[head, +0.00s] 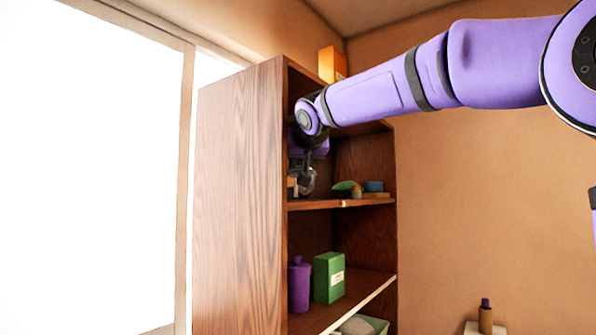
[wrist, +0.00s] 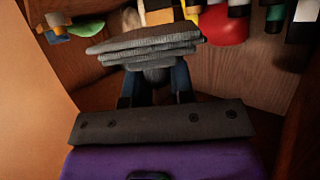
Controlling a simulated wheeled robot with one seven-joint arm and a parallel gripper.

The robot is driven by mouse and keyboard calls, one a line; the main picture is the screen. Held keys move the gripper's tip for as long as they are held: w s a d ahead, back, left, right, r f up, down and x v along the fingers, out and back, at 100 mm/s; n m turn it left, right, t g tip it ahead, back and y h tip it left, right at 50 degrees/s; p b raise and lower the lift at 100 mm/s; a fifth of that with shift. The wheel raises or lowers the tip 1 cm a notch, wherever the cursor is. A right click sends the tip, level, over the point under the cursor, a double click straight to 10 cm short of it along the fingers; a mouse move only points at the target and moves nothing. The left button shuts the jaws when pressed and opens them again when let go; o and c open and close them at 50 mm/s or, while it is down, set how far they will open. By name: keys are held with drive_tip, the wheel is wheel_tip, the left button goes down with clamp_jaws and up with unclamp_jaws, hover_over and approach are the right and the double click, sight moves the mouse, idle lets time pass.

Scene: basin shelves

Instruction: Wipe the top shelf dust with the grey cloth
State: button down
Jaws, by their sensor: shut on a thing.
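The grey cloth (wrist: 145,45), folded in layers, is pinched between the fingers of my gripper (wrist: 152,85) in the wrist view. In the head view my gripper (head: 305,178) reaches into the upper compartment of the brown wooden shelf unit, above the upper visible shelf board (head: 325,204). The cloth is too small and dark to make out surely there. I cannot tell whether it touches the board. I cannot make out any dust in either view.
Green and blue items (head: 348,186) sit on the same board, right of my gripper. A red round thing (wrist: 225,27) and several bottles lie beyond the cloth. Below stand a purple bottle (head: 299,287) and green box (head: 328,278). An orange box (head: 331,64) tops the unit.

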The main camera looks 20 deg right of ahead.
drive_tip(key=shift+r, duration=0.9)
